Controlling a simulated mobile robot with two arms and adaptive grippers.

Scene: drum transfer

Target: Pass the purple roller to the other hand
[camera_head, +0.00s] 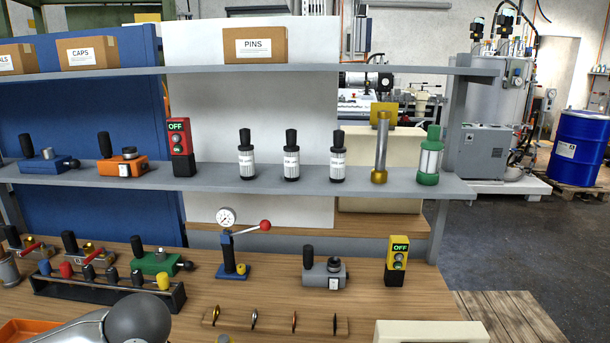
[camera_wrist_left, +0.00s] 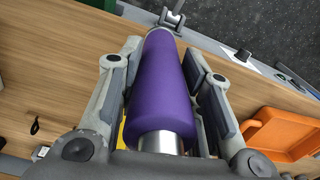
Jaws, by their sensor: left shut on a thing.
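The purple roller (camera_wrist_left: 160,90) is in the left wrist view, running lengthwise through the middle of the picture, with a silver metal end (camera_wrist_left: 160,143) nearest the camera. My left gripper (camera_wrist_left: 160,52) has its fingers on both sides of the roller and is shut on it. The roller is held above the wooden bench. The roller and the left gripper do not show in the head view; only part of my arm shows low on the left there. My right gripper is in neither view.
The wooden bench (camera_head: 375,285) holds a gauge press (camera_head: 230,245), a rack of coloured knobs (camera_head: 105,290) and a hook strip (camera_head: 275,322). A grey shelf (camera_head: 330,183) with bottles and fixtures runs above it. An orange tray (camera_wrist_left: 282,132) lies right of the roller in the wrist view.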

